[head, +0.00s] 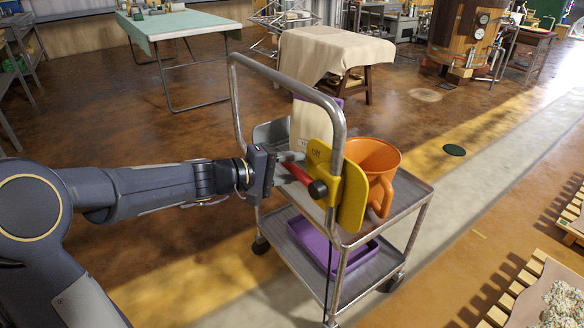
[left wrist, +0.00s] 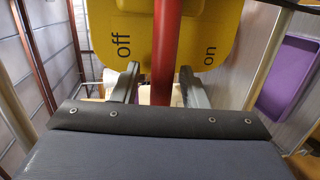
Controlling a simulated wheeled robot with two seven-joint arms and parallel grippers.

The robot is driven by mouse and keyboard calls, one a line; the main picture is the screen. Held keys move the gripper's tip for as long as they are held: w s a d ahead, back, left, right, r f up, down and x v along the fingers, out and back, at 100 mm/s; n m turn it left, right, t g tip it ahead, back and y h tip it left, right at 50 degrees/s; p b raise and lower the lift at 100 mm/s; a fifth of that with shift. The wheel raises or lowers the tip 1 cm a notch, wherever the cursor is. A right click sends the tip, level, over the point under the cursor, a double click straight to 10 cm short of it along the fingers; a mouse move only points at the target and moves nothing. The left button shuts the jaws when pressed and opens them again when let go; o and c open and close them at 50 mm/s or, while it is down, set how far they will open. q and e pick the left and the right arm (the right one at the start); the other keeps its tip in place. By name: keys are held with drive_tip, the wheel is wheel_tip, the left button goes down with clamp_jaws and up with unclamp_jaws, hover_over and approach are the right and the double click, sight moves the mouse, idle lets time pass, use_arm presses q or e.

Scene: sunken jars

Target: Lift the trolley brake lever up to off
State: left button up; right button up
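The brake lever (head: 299,174) is a red bar with a dark round hub, on a yellow plate (head: 351,200) at the trolley's handle. The plate reads "off" near its top in the head view. In the left wrist view the red lever (left wrist: 166,45) runs between the words "off" and "on" on the plate. My left gripper (head: 285,162) is at the lever's free end. Its fingers (left wrist: 160,82) stand on either side of the lever, with a visible gap on the "off" side; contact on the other side is unclear. My right gripper is not in view.
The metal trolley (head: 405,202) carries an orange jug (head: 375,158) and a paper bag (head: 303,122), with a purple tray (head: 312,240) on the lower shelf. The tubular handle (head: 285,75) rises around the lever. Open floor lies behind the trolley; pallets (head: 500,310) stand at the right.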

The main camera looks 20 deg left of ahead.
use_arm(q)
drive_tip(key=shift+a, duration=0.1)
drive_tip(key=p+v, duration=0.1)
drive_tip(key=v, duration=0.6)
drive_tip(key=shift+s+a, duration=0.2)
drive_tip(key=shift+s, duration=0.1)
drive_tip(key=shift+r, duration=0.1)
drive_tip(key=s+d+f+m+g+y, duration=0.15)
drive_tip(key=s+d+m+g, duration=0.35)
drive_tip(key=s, duration=0.7)
drive_tip(key=s+a+f+m+y, duration=0.25)
drive_tip(key=s+f+y, duration=0.45)
drive_tip(key=s, duration=0.6)
wheel_tip(320, 180, up, 30)
drive_tip(key=h+p, duration=0.1)
drive_tip(key=p, duration=3)
drive_tip(key=shift+d+g, duration=0.25)
drive_tip(key=shift+g, duration=0.15)
